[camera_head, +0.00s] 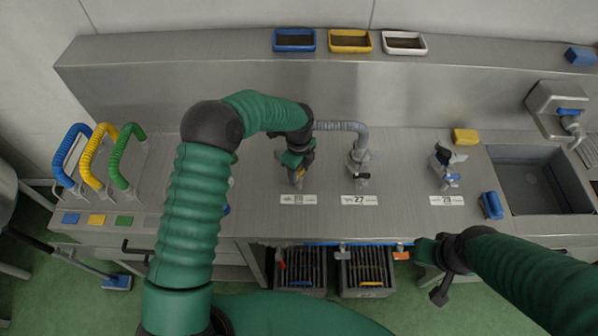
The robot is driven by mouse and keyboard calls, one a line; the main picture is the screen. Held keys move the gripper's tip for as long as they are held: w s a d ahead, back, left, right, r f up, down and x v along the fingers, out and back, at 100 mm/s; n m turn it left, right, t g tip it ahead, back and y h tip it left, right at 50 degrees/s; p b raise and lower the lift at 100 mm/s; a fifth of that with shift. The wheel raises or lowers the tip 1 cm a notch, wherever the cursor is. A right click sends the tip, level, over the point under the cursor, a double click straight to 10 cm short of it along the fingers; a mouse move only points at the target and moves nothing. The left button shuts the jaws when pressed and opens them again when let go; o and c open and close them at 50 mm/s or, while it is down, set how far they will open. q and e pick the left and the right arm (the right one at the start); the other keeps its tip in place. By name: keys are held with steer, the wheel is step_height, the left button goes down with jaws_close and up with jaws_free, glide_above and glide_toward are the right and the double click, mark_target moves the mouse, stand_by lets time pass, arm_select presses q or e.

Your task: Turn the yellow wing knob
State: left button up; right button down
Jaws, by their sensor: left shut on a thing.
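My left gripper (297,163) reaches down over this tap from above and is shut on the knob. Its fingers and wrist hide most of the knob, so its turn angle cannot be read. My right gripper (432,272) hangs in front of the bench's front edge at the lower right, away from the taps. Its finger gap is not clear.
A middle tap (360,168) with a grey hose and a right tap (446,168) with a blue handle stand alongside. Coloured looped handles (98,160) rise at the left.

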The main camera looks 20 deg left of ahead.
mark_target(299, 172)
arm_select(q)
steer(key=n+b, duration=0.1)
steer(key=n, duration=0.5)
steer(key=shift+w, duration=0.15)
steer(key=n, duration=0.6)
steer(key=shift+n+b, duration=0.35)
steer(key=shift+n, duration=0.05)
steer(key=n, duration=1.1)
steer(key=shift+n, duration=0.4)
steer(key=o, duration=1.4)
step_height(299, 172, up, 17)
steer(key=shift+f+b, duration=0.15)
steer(key=shift+b, duration=1)
